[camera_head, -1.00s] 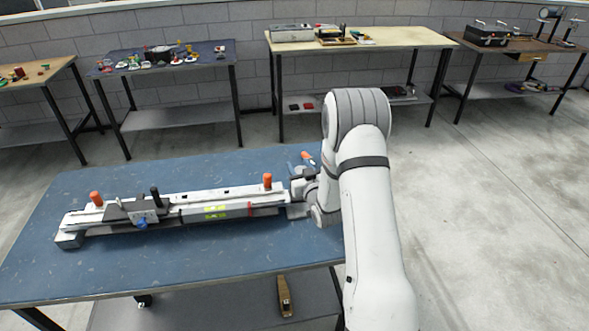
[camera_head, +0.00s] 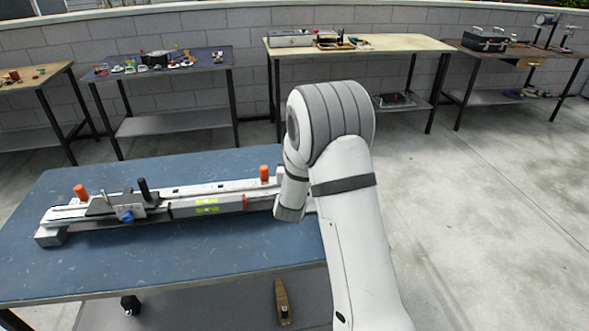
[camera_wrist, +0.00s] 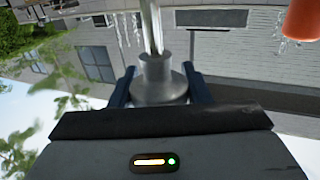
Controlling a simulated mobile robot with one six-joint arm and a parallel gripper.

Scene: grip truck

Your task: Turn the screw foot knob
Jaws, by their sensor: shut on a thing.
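A long white and grey device (camera_head: 210,190) lies along the blue table in the head view. It has two upright orange handles, a black handle and a blue knob. In the wrist view a grey round screw foot knob (camera_wrist: 160,88) with a bright metal rod rising from it sits between the dark blue fingers of my gripper (camera_wrist: 160,85). The gripper is shut on the knob, one finger on each side. In the head view my arm hides the fingers and the knob, at the device's right end. An orange handle (camera_wrist: 303,18) shows at the wrist view's upper right.
The blue table (camera_head: 130,265) has bare room in front of the device. A wooden-looking tool (camera_head: 283,302) lies on its lower shelf. Several other tables with small objects stand along the block wall at the back. The floor on the right is clear.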

